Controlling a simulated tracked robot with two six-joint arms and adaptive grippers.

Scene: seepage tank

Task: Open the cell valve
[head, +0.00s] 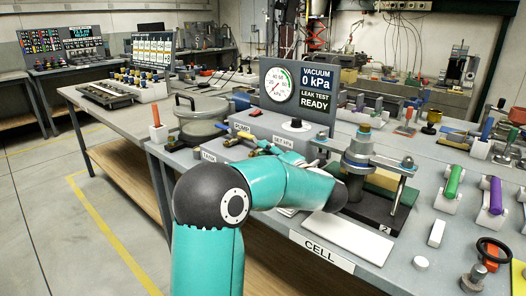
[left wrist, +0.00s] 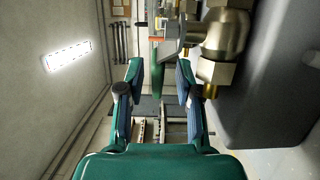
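In the left wrist view, a brass valve body (left wrist: 228,32) with hex fittings stands at the upper right. A green lever-like piece (left wrist: 160,66) hangs beside it, ahead of my left gripper (left wrist: 157,88). The two fingers are spread apart, with the green piece lined up with the gap between their tips; I cannot tell whether they touch it. In the head view, my teal left arm reaches in toward the brass valves (head: 262,147) at the front of the gauge panel. The arm hides part of that area and most of the gripper. My right gripper is not seen.
The gauge panel (head: 300,90) reads vacuum 0 kPa and leak test ready. A lidded pot (head: 203,122) stands left of the valves. A clamp cell (head: 365,150) and a white plate (head: 347,237) lie to the right, near the CELL label (head: 321,251).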

